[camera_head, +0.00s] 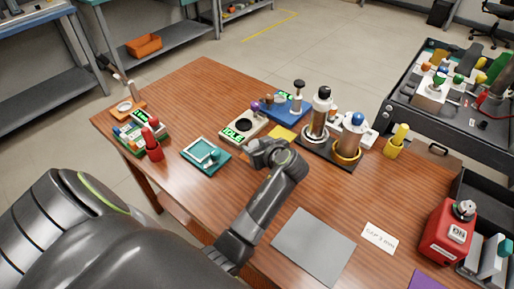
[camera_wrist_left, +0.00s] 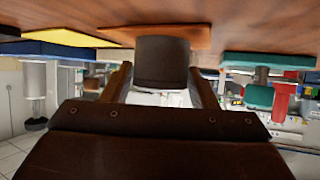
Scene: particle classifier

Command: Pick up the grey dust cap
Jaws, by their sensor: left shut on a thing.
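My left gripper (camera_head: 257,152) is over the middle of the wooden table in the head view, just in front of a yellow pad. In the left wrist view, which is upside down, my left gripper (camera_wrist_left: 162,85) is shut with its two fingers on either side of the dark grey dust cap (camera_wrist_left: 162,62), a short cylinder. A flat orange-brown pad (camera_wrist_left: 203,38) lies at the cap's end. I cannot tell whether the cap touches it. In the head view my gripper hides the cap. My right gripper is not in view.
The yellow pad (camera_head: 286,132) and a white "IDLE" device (camera_head: 240,128) are close behind my gripper. A teal tray (camera_head: 205,156) is to its left. Tall cylinders on a black base (camera_head: 322,150) stand to its right. A grey mat (camera_head: 313,247) lies bare in front.

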